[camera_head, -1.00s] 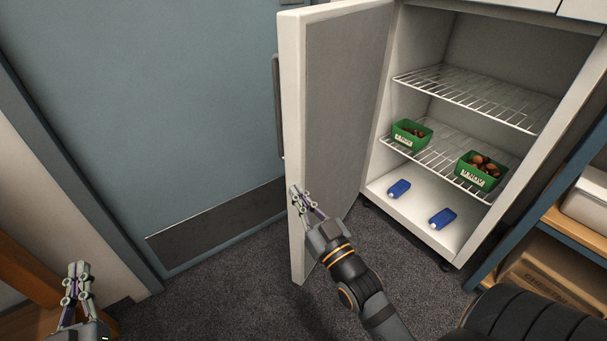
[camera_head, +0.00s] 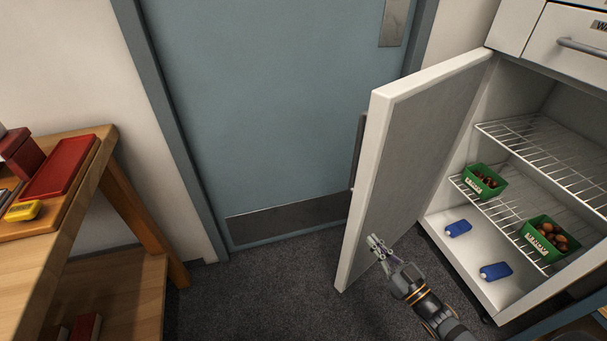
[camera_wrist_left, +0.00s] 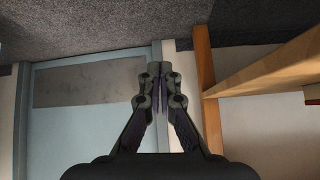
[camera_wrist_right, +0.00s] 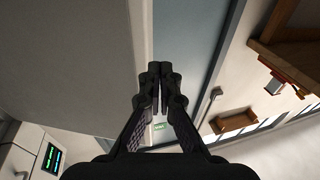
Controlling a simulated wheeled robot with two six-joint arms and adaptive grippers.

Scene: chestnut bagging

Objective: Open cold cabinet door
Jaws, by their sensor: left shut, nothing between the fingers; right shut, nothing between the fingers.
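The cold cabinet door (camera_head: 415,150) is white with a grey inner face and stands wide open, swung out to the left of the cabinet (camera_head: 462,245). Its handle (camera_head: 358,150) is on the outer side, partly hidden by the door edge. My right gripper (camera_head: 374,242) is shut and empty, at the lower inner face of the door near its free edge; I cannot tell whether it touches. It also shows in the right wrist view (camera_wrist_right: 160,75) beside a pale panel. My left gripper (camera_wrist_left: 160,75) is shut and empty in the left wrist view, and out of the head view.
Inside the cabinet are wire shelves (camera_head: 545,160), green chestnut punnets (camera_head: 484,182) and blue packs (camera_head: 458,228). A blue room door (camera_head: 270,110) stands behind. A wooden table (camera_head: 60,235) with a red tray (camera_head: 60,170) is at left. Dark carpet lies between.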

